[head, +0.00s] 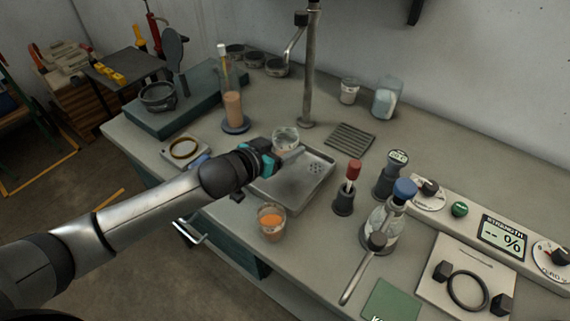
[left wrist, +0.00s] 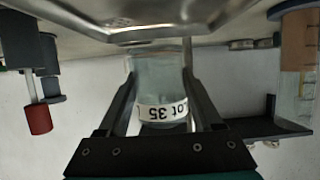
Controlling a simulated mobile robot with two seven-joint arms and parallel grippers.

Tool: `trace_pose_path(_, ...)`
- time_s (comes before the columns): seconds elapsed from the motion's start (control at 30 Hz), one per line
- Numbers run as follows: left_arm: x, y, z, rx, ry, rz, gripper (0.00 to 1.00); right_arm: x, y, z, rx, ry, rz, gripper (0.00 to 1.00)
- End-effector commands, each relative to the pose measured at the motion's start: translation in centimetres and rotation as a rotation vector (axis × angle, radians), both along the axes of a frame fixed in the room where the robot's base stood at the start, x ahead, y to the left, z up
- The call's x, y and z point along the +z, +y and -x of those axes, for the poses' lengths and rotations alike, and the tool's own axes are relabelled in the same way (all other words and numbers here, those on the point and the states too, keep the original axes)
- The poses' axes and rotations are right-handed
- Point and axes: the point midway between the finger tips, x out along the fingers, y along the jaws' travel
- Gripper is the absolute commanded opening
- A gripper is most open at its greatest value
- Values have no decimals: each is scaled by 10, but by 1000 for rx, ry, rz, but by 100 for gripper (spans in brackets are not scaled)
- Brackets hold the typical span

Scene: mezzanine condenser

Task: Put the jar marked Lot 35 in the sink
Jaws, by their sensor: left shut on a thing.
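My left gripper (head: 280,151) is shut on a clear glass jar (head: 285,138) at the far left side of the sink. In the left wrist view, which looks upside down, the jar (left wrist: 160,76) stands between the two fingers (left wrist: 160,100). Its white label reads "Lot 35". The metal sink (head: 306,186) is a shallow basin with drain holes, set in the counter. The jar shows above the sink's far left edge; I cannot tell its exact height. The sink's rim also shows at the top of the left wrist view (left wrist: 150,33). My right gripper does not show.
A glass of orange stuff (head: 271,222) stands just in front of the sink. A brown-filled cylinder (head: 233,110) stands to the left. A red-topped bottle (head: 346,188) and a blue-stoppered flask (head: 382,222) stand to the right. A tall tap post (head: 308,75) rises behind.

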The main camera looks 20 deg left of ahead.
Motion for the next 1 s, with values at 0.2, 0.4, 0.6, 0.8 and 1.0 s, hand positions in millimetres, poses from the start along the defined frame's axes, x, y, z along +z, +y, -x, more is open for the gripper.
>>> trace_pose_path(0.2, -23, 0, 0, 0, 1, 2, 8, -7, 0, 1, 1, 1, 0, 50)
trace_pose_path(0.4, -49, -1, 0, 0, -1, 1, 8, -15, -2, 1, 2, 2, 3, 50)
trace_pose_path(0.6, -49, 0, 0, -1, -3, 1, 8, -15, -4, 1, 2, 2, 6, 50)
trace_pose_path(0.8, -53, 0, 0, -1, -2, 1, 8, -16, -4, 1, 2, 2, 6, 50)
trace_pose_path(1.0, -53, 0, 0, 0, -1, 0, 86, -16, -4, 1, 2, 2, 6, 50)
